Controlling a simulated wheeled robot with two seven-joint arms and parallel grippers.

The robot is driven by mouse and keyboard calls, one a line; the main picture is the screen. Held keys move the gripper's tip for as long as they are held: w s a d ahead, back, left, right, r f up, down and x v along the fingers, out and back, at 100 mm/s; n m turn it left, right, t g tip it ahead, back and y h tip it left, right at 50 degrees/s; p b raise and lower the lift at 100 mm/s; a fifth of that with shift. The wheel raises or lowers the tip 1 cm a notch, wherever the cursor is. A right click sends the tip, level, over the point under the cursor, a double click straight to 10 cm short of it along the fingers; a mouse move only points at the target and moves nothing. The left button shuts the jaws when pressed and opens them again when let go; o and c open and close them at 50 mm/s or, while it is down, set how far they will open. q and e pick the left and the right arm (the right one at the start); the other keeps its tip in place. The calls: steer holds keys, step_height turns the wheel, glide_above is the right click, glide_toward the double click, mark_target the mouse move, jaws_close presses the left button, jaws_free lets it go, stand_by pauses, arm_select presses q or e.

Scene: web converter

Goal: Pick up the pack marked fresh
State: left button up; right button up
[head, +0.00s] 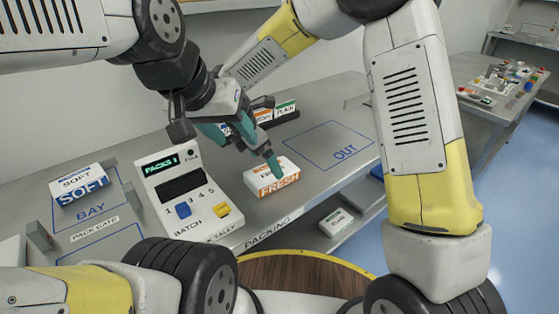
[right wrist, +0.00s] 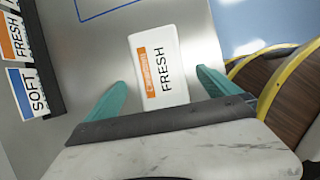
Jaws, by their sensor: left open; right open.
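The white pack with an orange band, marked FRESH (head: 280,186), lies on the grey table between the tally box and the OUT outline. In the right wrist view this pack (right wrist: 162,62) lies ahead of my open right gripper (right wrist: 162,76), roughly between its teal fingers, with nothing visibly clamped. In the head view a teal finger stands over the pack and hides part of its top. My left gripper (head: 203,108) is higher in the head view, beyond the tally box. It is open; the overlapping arms partly hide its fingers.
A SOFT pack (head: 82,184) sits by the BAY outline. The tally box (head: 180,195) stands left of the FRESH pack. The OUT area (head: 325,145) is clear. Another pack (head: 337,222) lies on the lower shelf.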

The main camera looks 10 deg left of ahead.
mark_target(272, 176)
steer(key=x, duration=0.6)
steer(key=shift+w, duration=0.15)
steer(key=c, duration=1.6)
